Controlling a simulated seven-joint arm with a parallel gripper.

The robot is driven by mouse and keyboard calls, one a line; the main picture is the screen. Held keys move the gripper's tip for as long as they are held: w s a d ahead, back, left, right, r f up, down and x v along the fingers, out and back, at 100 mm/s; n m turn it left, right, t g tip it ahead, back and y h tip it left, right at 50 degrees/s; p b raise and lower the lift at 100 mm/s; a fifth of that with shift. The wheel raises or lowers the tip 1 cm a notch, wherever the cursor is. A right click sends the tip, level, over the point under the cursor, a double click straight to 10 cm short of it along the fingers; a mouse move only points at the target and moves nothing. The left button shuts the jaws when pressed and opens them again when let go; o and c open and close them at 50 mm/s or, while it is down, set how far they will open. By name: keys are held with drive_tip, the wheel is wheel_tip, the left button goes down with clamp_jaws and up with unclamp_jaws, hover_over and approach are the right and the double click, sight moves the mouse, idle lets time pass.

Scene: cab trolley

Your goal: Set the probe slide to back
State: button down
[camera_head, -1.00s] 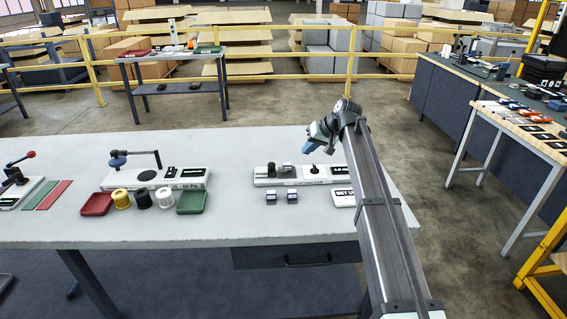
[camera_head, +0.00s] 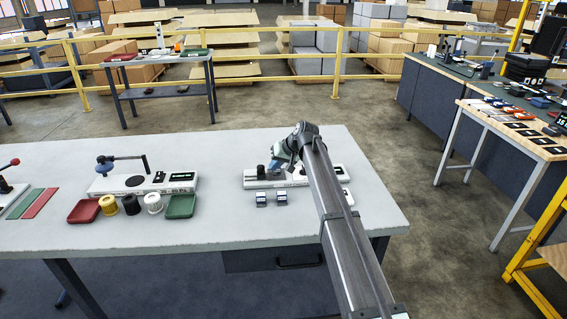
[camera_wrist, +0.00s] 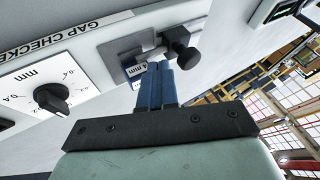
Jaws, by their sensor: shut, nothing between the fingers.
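The gap checker (camera_head: 253,184) is a pale base on the right half of the bench, partly hidden behind my arm. In the wrist view the gap checker's white panel (camera_wrist: 100,32) carries a black dial (camera_wrist: 52,98) marked in mm. Beyond the dial a grey plate holds the probe slide, with a metal rod and a black knob (camera_wrist: 182,52). A small block labelled in mm (camera_wrist: 137,69) sits by the rod. My gripper (camera_wrist: 154,66) has its blue fingers together, empty, close to the rod, block and knob; contact is unclear. My gripper also shows above the gap checker in the head view (camera_head: 274,164).
Two small blocks (camera_head: 271,198) lie in front of the gap checker. To the left stand a red tray (camera_head: 84,211), several spools (camera_head: 131,205), a green tray (camera_head: 181,207) and another device (camera_head: 105,186). The bench front is clear.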

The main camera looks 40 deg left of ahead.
sight(258, 174)
drive_tip(key=shift+s+a, duration=0.4)
drive_tip(key=shift+s, duration=0.05)
drive_tip(key=shift+s+a, duration=1.8)
drive_tip(key=shift+s, duration=0.05)
drive_tip(key=w+d, duration=0.2)
drive_tip(key=shift+w+d, duration=0.35)
drive_tip(key=shift+w, duration=0.05)
drive_tip(key=v, duration=1)
drive_tip(key=shift+w, duration=0.15)
drive_tip(key=shift+d, duration=0.15)
